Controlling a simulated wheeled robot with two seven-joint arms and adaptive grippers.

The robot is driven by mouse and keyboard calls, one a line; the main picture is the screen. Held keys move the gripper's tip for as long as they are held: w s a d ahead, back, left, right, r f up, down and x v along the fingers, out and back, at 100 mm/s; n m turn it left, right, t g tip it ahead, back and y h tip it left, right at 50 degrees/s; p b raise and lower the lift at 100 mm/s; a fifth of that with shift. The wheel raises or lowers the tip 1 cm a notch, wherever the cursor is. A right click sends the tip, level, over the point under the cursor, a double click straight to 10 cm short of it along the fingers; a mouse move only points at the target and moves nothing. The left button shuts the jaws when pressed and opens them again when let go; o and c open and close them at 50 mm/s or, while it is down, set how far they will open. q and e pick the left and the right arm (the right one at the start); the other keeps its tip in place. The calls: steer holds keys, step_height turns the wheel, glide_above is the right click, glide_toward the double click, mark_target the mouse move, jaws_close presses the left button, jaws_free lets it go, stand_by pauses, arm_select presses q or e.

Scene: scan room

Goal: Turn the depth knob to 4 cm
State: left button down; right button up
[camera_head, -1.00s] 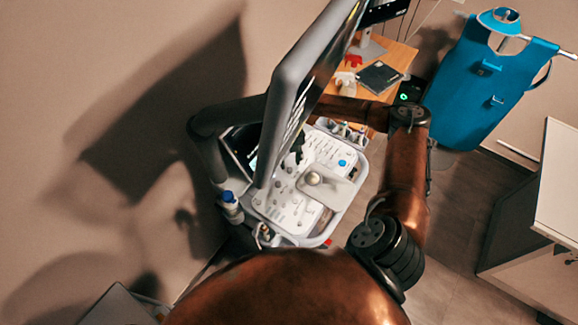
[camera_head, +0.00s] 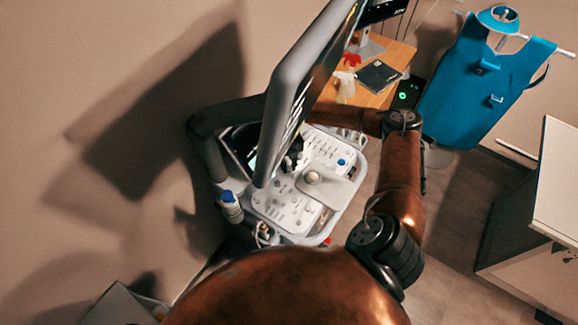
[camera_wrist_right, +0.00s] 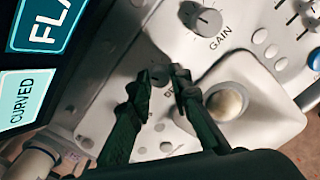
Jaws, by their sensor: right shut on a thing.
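My right gripper (camera_wrist_right: 160,76) has its two dark fingers on either side of a small grey knob (camera_wrist_right: 159,74) on the white control panel, and it is shut on it. The knob's label is mostly covered by the fingers, but its place beside the gain knob (camera_wrist_right: 207,20) fits the depth knob. I cannot read its setting. In the head view my right gripper (camera_head: 292,157) is a small dark shape over the panel (camera_head: 290,205), partly hidden by the monitor. My left gripper is not in view.
The monitor (camera_head: 290,85) overhangs the panel closely. A pale trackball (camera_wrist_right: 226,102) sits right of my fingers. A blue-capped bottle (camera_head: 230,205) hangs at the console's left side. A wooden desk (camera_head: 400,55) stands behind, with a blue apron (camera_head: 490,85) to its right.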

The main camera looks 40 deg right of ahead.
jaws_close()
steer(key=shift+n, duration=0.3)
steer(key=n+b, duration=0.2)
steer(key=n, duration=0.1)
steer(key=shift+f, duration=0.1)
steer(key=shift+n+b, duration=0.9)
steer(key=shift+n, duration=1.2)
steer(key=o, duration=0.7)
jaws_free()
